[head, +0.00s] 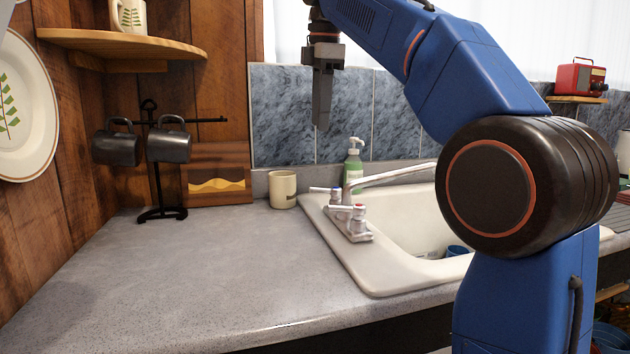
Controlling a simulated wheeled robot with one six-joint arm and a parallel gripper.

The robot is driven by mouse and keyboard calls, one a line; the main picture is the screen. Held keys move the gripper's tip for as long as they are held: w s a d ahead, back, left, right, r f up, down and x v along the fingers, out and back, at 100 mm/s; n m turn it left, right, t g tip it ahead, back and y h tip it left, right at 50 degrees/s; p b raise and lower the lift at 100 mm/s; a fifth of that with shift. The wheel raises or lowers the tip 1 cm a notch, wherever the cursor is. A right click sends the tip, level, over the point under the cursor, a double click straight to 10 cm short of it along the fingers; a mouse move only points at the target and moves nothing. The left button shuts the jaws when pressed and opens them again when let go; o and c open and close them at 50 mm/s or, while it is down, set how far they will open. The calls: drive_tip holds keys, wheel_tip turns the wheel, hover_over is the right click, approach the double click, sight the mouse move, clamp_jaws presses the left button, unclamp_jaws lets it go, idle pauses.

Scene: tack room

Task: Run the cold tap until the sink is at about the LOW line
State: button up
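The white sink (388,278) is set in the grey counter, partly hidden behind my arm. Its chrome spout (392,174) reaches right over the basin. Two tap handles stand at the sink's left edge: the cold tap with a blue mark (332,191) farther back, and the hot tap with a red mark (357,212) nearer. I see no stream under the visible part of the spout. The water level and the LOW line are not visible. My gripper (322,124) points down, above and behind the taps, touching nothing; its finger gap is not visible.
A blue cup-like item (458,250) is in the basin. A green soap bottle (353,165) and a cream mug (282,190) stand behind the taps. A black mug stand (162,213) is at left. The front counter is clear.

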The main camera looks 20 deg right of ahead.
sight(317, 189)
drive_tip(key=w+f, duration=0.1)
drive_tip(key=f, duration=0.4)
drive_tip(key=w+f, duration=0.1)
drive_tip(key=f, duration=0.4)
drive_tip(key=w+f, duration=0.1)
drive_tip(key=f, duration=0.5)
clamp_jaws()
